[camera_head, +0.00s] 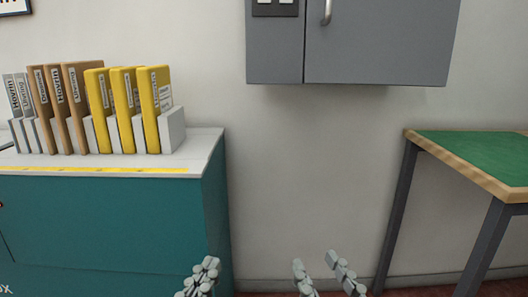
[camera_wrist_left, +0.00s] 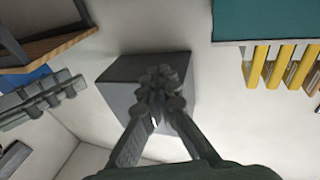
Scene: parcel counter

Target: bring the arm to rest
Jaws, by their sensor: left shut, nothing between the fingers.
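My left gripper (camera_head: 203,272) shows at the bottom of the head view, in front of the teal counter. In the left wrist view its fingertips (camera_wrist_left: 160,85) are together, with nothing held between them. My right gripper (camera_head: 322,264) is to its right at the bottom edge, in front of the bare wall, with its two fingers apart and nothing visible between them. It also shows at the left of the left wrist view (camera_wrist_left: 48,98). Most of both arms is out of the head view.
The teal counter (camera_head: 110,225) carries yellow parcels (camera_head: 125,110), brown parcels (camera_head: 58,108) and grey ones (camera_head: 22,97) between dividers. A grey wall cabinet (camera_head: 375,45) hangs above the middle. A green-topped table (camera_head: 480,150) stands at the right. The space between counter and table looks clear.

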